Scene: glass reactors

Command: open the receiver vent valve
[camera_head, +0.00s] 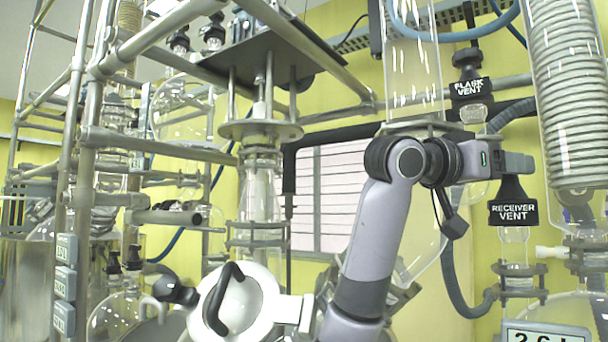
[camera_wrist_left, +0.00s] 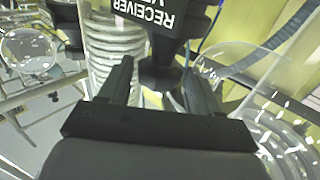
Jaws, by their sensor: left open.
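The receiver vent valve (camera_head: 512,190) is a black valve with a black label reading RECEIVER VENT, above a clear glass neck at the right of the head view. My left gripper (camera_head: 518,164) is level and at the valve's top, just above the label. In the left wrist view, the open fingers of my left gripper (camera_wrist_left: 157,75) stand apart, with the black valve body (camera_wrist_left: 160,68) between or just beyond their tips. The label (camera_wrist_left: 150,10) shows upside down there. Whether the fingers touch the valve is unclear. My right gripper is not seen.
The flask vent valve (camera_head: 468,85) stands behind and above my left wrist. A glass coil condenser (camera_head: 568,90) is close on the right. A grey hose (camera_head: 455,280) hangs below. Metal frame tubes (camera_head: 85,140) fill the left.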

